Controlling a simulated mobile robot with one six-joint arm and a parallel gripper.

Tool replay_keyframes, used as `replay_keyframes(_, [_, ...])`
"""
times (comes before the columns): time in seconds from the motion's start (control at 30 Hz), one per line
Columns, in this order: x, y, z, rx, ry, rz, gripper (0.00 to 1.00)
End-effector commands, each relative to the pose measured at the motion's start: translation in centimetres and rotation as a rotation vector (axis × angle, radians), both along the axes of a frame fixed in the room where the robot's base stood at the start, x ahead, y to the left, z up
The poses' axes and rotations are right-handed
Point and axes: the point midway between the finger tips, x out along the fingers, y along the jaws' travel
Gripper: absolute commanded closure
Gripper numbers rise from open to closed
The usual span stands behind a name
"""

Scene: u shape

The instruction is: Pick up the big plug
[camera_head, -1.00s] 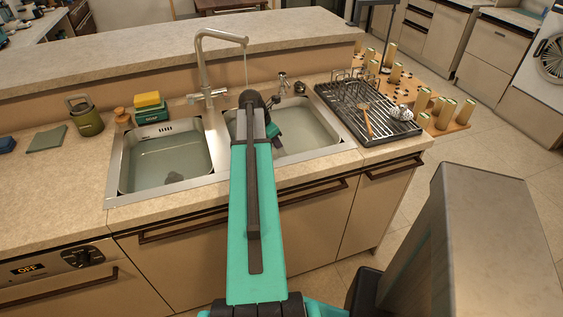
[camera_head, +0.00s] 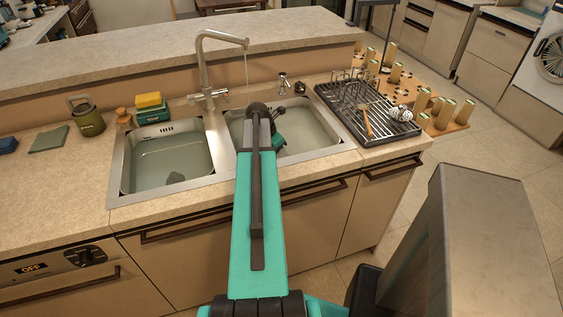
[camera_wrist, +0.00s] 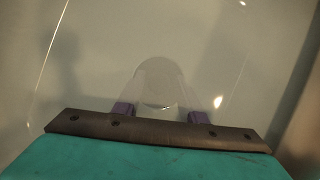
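My gripper (camera_wrist: 155,108) is low in the right basin (camera_head: 318,135), mostly hidden behind my arm in the head view. In the wrist view its two purple finger parts stand clearly apart. Their tips are too faint to make out. A pale, round-topped shape (camera_wrist: 157,72) lies just ahead of and between them against the grey basin. I cannot tell whether it is the big plug, the drain or part of the gripper, nor whether anything is gripped. No plug can be clearly identified in the head view.
The tall faucet (camera_head: 202,70) runs a thin stream into the right basin. The left basin (camera_head: 118,165) holds water. A yellow sponge (camera_head: 149,100) is behind it, a green canister (camera_head: 88,122) to its left. A dish rack (camera_head: 345,110) stands on the right.

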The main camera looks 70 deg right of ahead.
Motion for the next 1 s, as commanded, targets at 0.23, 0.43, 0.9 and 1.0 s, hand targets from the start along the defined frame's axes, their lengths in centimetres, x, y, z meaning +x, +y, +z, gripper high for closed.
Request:
replay_keyframes(0.23, [0.0, 0.0, 0.0, 0.000, 0.000, 0.000, 0.69])
replay_keyframes(0.43, [0.0, 0.0, 0.0, 0.000, 0.000, -0.001, 0.99])
replay_keyframes(0.9, [0.0, -0.1, 0.8, -0.002, 0.000, -0.001, 0.99])
replay_keyframes(1.0, [0.0, -0.1, 1.6, -0.002, 0.000, -0.001, 0.99])
